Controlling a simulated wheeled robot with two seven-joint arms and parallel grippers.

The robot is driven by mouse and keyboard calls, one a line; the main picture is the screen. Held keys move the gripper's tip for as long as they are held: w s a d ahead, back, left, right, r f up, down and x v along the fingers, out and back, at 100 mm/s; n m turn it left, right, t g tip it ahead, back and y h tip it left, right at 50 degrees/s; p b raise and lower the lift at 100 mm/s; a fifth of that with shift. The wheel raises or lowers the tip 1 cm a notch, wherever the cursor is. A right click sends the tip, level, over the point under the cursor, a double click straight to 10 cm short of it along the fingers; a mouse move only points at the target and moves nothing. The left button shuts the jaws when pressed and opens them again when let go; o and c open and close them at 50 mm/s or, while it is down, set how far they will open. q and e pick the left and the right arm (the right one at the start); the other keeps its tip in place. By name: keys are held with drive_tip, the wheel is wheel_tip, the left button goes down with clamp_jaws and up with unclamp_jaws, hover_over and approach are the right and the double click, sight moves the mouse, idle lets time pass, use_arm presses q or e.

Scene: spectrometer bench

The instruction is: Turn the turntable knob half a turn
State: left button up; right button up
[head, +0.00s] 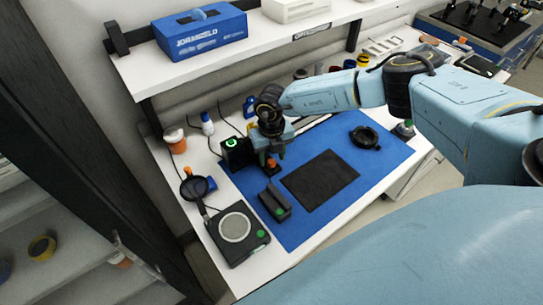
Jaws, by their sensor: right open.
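My right arm comes in from the right, and my right gripper (272,152) points down over the back left of the blue mat (310,217). It is open. Just below its fingers is a small orange knob-like part (271,164), next to a black box (237,155) with a lit green ring. I cannot tell whether the fingers touch this part, or for certain that it is the turntable knob. A black device with a round grey disc (235,227) stands at the front left, with a green button (261,233). My left gripper is not in view.
A dark block (274,202) and a flat black pad (320,181) lie on the mat. A black ring-shaped part (365,137) lies at the right. A magnifier (194,188) stands at the left edge. A shelf (240,60) with a blue box (200,33) overhangs the back.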

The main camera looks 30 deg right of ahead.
drive_tip(key=shift+f, duration=0.6)
clamp_jaws()
